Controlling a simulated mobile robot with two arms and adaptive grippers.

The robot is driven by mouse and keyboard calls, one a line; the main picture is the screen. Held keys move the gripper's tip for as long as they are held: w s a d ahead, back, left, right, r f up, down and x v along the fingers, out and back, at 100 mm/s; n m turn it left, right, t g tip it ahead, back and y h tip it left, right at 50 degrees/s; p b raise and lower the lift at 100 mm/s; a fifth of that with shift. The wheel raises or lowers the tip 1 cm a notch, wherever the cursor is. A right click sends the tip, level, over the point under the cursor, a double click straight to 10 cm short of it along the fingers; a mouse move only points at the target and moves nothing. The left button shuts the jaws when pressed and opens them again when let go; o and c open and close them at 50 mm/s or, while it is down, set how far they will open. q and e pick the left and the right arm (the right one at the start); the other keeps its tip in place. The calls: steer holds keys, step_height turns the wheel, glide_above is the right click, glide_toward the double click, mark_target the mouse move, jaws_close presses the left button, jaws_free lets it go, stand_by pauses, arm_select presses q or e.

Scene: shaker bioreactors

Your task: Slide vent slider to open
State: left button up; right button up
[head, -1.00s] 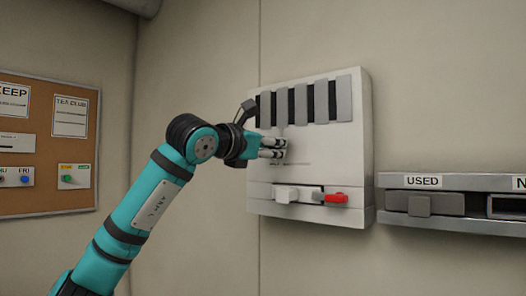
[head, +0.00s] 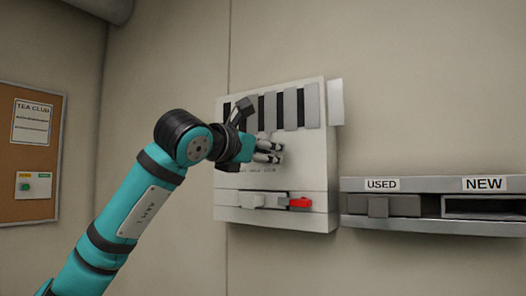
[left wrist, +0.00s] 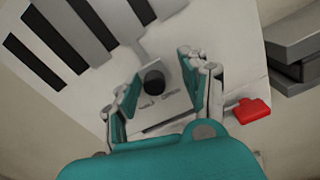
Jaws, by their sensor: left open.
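The vent slider (head: 290,108) is a row of grey vertical slats over dark slots on a white wall panel (head: 290,172). Its rightmost slat sticks out past the panel's right edge. Dark openings show between the other slats. In the left wrist view, a grey stem runs down from the slats (left wrist: 92,28) to a dark round knob (left wrist: 153,82). My left gripper (head: 272,152) is at the panel, below the slats. In the wrist view its open fingers (left wrist: 160,85) stand on either side of the knob. Whether they touch it cannot be told. My right gripper is not in view.
Right of the panel is a grey wall unit labelled USED and NEW (head: 450,183). A cork board (head: 30,205) hangs at left.

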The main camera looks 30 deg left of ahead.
arm_select(q)
steer(key=shift+a, duration=0.1)
steer(key=shift+s+a, duration=0.1)
steer(key=shift+s, duration=0.2)
steer(key=s, duration=1.1)
steer(key=shift+s+a, duration=0.2)
steer(key=shift+a, duration=0.05)
